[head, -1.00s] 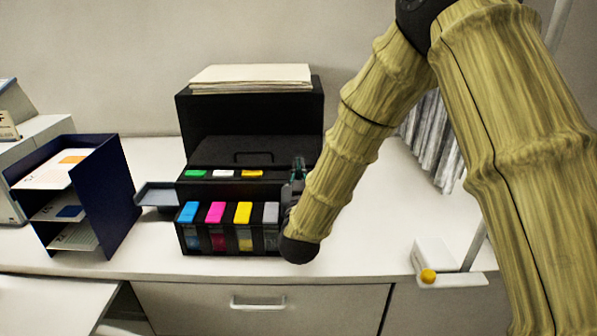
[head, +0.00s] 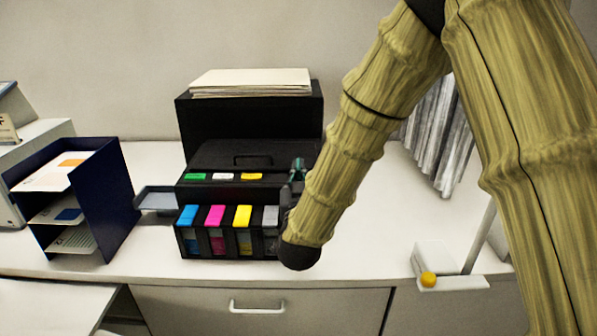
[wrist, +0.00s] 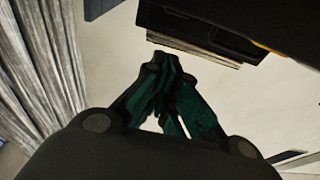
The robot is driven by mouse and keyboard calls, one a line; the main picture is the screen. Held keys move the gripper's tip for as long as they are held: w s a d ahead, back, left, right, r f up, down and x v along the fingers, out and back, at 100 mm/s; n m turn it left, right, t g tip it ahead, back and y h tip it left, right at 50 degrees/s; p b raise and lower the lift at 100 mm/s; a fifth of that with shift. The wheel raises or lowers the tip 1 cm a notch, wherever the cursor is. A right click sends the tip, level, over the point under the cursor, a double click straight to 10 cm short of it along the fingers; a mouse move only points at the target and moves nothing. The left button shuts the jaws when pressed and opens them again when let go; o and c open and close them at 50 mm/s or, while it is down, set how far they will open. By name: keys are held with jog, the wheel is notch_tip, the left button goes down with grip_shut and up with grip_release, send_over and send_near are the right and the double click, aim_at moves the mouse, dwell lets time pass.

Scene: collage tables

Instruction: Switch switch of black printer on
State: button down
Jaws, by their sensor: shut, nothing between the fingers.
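The black printer (head: 250,125) stands on the white counter against the wall, with a stack of paper on top. Its front panel carries a green, a white and a yellow button (head: 251,177). Below are ink tanks with blue, magenta, yellow and grey caps (head: 243,216). My gripper (head: 297,170) is at the printer's right front side, partly hidden by my arm. In the wrist view my gripper (wrist: 160,62) has its dark green fingers together and empty, with a dark part of the printer (wrist: 225,30) just beyond the tips. I cannot tell which part is the switch, nor whether the fingers touch the printer.
A dark blue paper tray rack (head: 105,190) stands left of the printer, with a small grey tray (head: 156,199) between them. A white device with a yellow knob (head: 428,279) sits at the right front edge. Grey hanging sheets (head: 432,135) stand behind my arm.

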jog(key=s+f+b, duration=0.3)
jog(key=s, duration=0.3)
jog(key=shift+s+f, duration=0.3)
jog(key=shift+s, duration=0.1)
